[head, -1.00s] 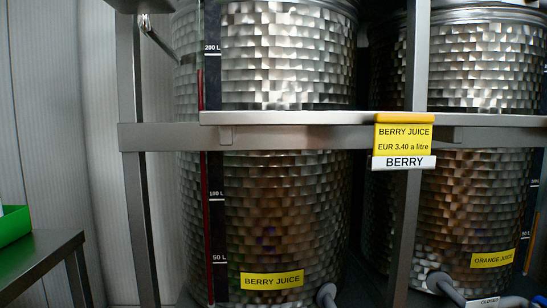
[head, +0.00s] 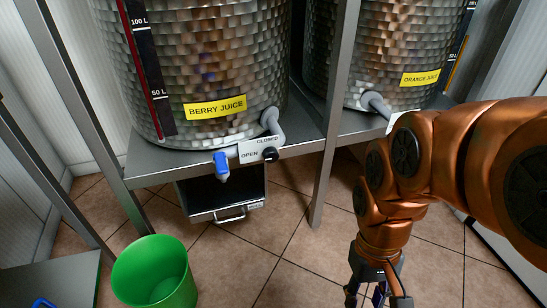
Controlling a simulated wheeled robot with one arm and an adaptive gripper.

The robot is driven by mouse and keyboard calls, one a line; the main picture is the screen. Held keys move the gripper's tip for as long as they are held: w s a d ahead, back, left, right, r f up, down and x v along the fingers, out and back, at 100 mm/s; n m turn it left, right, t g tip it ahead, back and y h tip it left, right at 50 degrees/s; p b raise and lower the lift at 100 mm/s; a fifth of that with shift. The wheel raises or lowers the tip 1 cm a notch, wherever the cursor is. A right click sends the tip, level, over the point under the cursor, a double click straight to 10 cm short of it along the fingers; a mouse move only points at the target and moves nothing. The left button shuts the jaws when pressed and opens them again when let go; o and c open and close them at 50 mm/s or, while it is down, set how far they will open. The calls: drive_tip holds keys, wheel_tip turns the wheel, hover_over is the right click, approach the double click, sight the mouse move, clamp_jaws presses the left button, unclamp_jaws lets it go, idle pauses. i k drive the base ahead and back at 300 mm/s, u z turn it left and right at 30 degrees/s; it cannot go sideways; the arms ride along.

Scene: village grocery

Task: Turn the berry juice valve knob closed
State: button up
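The berry juice tank (head: 205,60) is a dimpled steel drum with a yellow BERRY JUICE label. A grey pipe (head: 271,122) runs from its lower right to a valve at the shelf's front edge. The dark valve knob (head: 270,155) sits beside a white plate (head: 250,150) marked CLOSED above and OPEN to the left. Which mark the knob points to is too small to tell. A blue spout (head: 222,166) hangs left of the plate. My gripper (head: 366,297) points down at the bottom edge, right of and apart from the knob. Its fingertips are partly cut off.
The orange juice tank (head: 395,45) stands to the right, beyond a steel post (head: 335,120). A green bucket (head: 155,275) is in front at lower left, near a grey table (head: 60,280). A drawer-like box (head: 222,198) is below the shelf. Tiled floor lies open between bucket and arm.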

sight(271, 155)
drive_tip(key=u, duration=1)
drive_tip(key=k, duration=1.25)
drive_tip(key=u, duration=1.5)
drive_tip(key=i, duration=1)
drive_tip(key=z, duration=0.85)
drive_tip(key=i, duration=0.45)
drive_tip(key=z, duration=0.6)
